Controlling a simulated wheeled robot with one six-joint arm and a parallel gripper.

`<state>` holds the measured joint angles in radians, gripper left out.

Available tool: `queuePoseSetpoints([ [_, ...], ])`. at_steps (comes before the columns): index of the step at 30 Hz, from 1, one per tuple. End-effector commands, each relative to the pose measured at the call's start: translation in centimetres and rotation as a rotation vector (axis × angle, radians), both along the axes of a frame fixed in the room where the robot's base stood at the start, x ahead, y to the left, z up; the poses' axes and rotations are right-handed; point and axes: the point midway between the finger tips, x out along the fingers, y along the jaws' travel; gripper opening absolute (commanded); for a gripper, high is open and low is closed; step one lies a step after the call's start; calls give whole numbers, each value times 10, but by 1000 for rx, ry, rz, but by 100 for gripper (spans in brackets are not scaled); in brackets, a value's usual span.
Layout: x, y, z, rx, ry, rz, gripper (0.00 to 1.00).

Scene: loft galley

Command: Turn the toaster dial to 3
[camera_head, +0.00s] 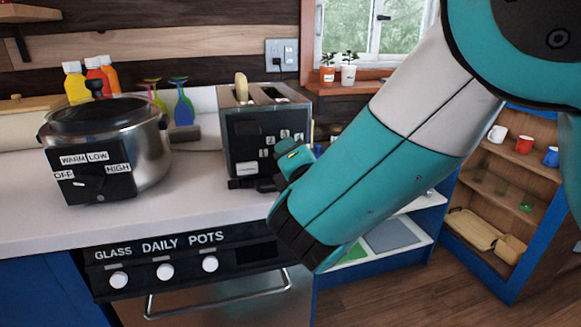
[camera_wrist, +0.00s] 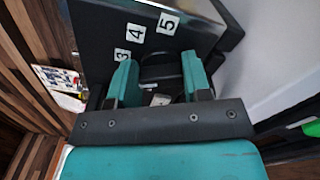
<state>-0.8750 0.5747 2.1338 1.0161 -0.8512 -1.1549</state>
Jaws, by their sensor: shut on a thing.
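The black toaster (camera_head: 243,135) stands at the right end of the white counter, with bread showing in one slot. Small white number labels are on its front face. In the wrist view the toaster's face (camera_wrist: 95,30) carries labels 3 (camera_wrist: 122,55), 4 (camera_wrist: 134,30) and 5 (camera_wrist: 168,24). The dark dial (camera_wrist: 160,68) sits between my teal fingers. My gripper (camera_wrist: 160,80) is shut on the dial. In the head view my gripper (camera_head: 287,163) is at the toaster's lower right front and hides the dial. I cannot tell where the dial points.
A steel cooker (camera_head: 150,145) with WARM, LOW, OFF and HIGH labels stands left on the counter. An oven (camera_head: 225,300) with white knobs is below. Bottles and glasses stand behind the cooker. A blue shelf unit (camera_head: 490,270) with mugs is at the right.

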Motion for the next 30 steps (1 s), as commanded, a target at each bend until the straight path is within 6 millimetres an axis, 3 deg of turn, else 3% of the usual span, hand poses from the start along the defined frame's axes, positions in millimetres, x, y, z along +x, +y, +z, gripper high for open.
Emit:
queuePoseSetpoints([
  [15,0,-1,-5,360,104,-1,21],
  [30,0,-1,-4,447,131,-1,21],
])
